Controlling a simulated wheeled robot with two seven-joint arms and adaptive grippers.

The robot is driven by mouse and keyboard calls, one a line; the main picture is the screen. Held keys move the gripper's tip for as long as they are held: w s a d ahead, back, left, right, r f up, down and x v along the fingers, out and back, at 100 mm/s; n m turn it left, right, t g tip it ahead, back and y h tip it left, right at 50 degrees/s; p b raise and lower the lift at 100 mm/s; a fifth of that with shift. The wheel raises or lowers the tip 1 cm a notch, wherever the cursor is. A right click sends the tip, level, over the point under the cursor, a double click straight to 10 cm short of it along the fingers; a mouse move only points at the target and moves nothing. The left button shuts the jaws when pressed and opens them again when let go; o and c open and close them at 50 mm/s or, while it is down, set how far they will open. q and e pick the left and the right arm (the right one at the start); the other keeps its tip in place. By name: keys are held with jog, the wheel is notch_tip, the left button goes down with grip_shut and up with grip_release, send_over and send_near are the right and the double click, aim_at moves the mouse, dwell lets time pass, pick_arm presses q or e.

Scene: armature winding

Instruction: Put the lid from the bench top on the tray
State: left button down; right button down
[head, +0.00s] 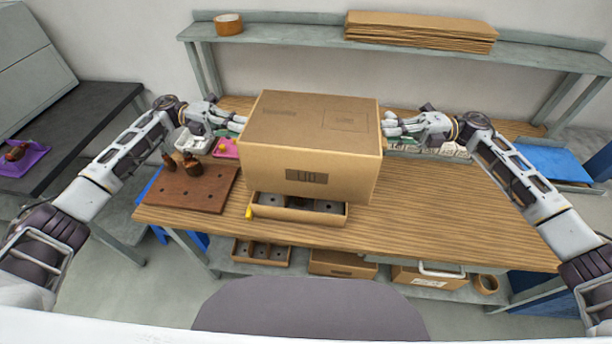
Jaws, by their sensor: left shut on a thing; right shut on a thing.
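The lid is a large brown cardboard box shape (310,165) with a printed label on its front. The tray (298,216) is a low cardboard tray with compartments and grey parts inside. It sits on the bench under the lid's front part. The lid hides the tray's rear, and I cannot tell whether the two touch.
A brown wooden board (195,192) with dark parts stands on the bench at left, near a pink tray (226,148) and white bins (198,138). A yellow item (249,213) is at the tray's left corner. The bench top (440,215) is clear to the right.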

pick_arm(q)
jog(key=shift+a, duration=0.25)
pick_arm(e)
jog(key=shift+w+a, duration=0.15)
jog(key=shift+a, duration=0.05)
pick_arm(q)
jog(key=shift+a, duration=0.35)
pick_arm(e)
jog(key=shift+w+a, duration=0.1)
jog(key=shift+a, duration=0.25)
pick_arm(q)
jog(key=shift+a, duration=0.1)
pick_arm(e)
jog(key=shift+a, duration=0.1)
pick_arm(q)
jog(key=shift+f, duration=0.2)
pick_arm(e)
jog(key=shift+f, duration=0.2)
dwell(0.5)
